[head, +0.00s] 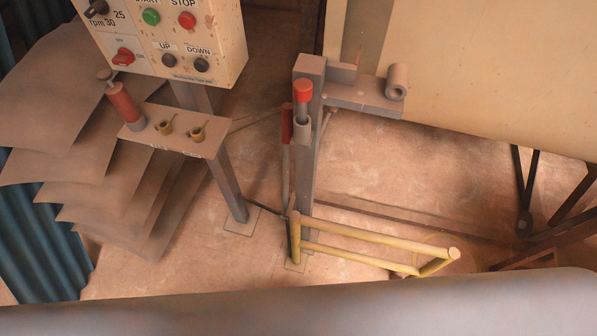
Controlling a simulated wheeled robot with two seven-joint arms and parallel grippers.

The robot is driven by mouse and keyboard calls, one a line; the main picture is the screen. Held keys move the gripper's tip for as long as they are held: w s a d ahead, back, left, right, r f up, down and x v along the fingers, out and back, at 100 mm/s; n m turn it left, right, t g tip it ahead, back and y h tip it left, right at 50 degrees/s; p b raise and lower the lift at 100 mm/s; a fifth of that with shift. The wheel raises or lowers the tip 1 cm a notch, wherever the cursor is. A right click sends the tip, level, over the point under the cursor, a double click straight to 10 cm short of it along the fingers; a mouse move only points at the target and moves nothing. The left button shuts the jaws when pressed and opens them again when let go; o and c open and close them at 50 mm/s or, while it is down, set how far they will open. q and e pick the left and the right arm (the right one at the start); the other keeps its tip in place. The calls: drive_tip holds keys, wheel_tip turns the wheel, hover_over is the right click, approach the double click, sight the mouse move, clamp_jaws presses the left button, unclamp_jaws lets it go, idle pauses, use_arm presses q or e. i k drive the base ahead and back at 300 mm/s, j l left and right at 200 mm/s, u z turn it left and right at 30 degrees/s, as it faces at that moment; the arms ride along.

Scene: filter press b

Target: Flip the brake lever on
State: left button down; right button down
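A grey upright post (308,150) stands near the middle of the head view. A lever with a dark red grip (287,122) runs down along the post's left side. A bright red cap (303,90) sits on a grey stem at the front of the post. Another red handle (123,104) with a grey top stands tilted on a small shelf at the left. No label shows which of these is the brake lever, and I cannot tell its on or off position. Neither of my grippers is in view.
A control box (225,40) with buttons and a red switch stands at the upper left, above the shelf (190,143) with two small brass-coloured fittings. A yellow rail frame (350,228) is low at the post's foot. Stacked sheets (50,100) are at the left.

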sight(287, 109)
drive_tip(key=u, duration=1.6)
drive_tip(key=k+j, duration=0.1)
drive_tip(key=k, duration=1.2)
